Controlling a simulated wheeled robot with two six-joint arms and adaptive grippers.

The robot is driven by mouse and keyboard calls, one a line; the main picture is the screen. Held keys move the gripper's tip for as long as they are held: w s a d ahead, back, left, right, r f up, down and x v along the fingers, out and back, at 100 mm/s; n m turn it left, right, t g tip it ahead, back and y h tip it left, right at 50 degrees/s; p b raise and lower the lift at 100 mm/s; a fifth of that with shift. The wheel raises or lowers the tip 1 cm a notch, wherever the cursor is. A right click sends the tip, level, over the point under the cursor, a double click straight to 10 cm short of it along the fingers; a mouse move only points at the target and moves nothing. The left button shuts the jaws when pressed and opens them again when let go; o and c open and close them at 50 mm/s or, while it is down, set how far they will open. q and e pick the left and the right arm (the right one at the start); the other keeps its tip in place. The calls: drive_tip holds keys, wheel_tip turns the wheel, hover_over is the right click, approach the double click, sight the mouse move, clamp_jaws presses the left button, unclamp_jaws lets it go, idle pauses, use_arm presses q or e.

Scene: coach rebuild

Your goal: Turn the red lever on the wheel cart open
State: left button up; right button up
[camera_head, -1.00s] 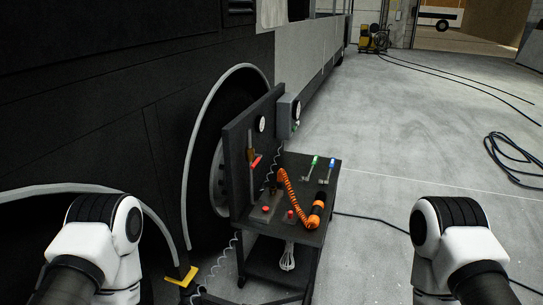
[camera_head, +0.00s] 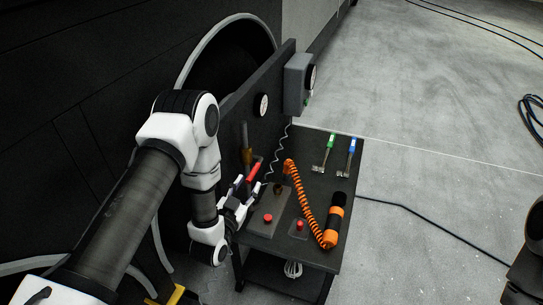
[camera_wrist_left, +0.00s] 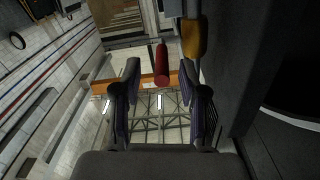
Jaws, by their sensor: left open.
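The red lever (camera_head: 254,170) sticks out from a brass valve (camera_head: 247,156) on a pipe at the upright panel of the black wheel cart (camera_head: 325,165). It slants in the head view. My left gripper (camera_head: 248,188) is open just below and in front of the lever. I cannot tell whether a finger touches the lever. My right gripper is out of view.
The cart top holds red buttons (camera_head: 300,225), an orange coiled hose with an orange-black tool (camera_head: 333,222), and green (camera_head: 328,152) and blue (camera_head: 350,157) handled levers. A grey box (camera_head: 298,85) is on the panel.

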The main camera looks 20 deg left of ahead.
sight(257, 166)
use_arm(q)
drive_tip(key=w, duration=0.4)
drive_tip(key=w+p, duration=0.1)
drive_tip(key=w, duration=0.2)
drive_tip(key=shift+a+r, duration=0.25)
drive_tip(key=shift+r, duration=0.1)
drive_tip(key=shift+s+r, duration=0.1)
drive_tip(key=shift+s, duration=0.05)
clamp_jaws()
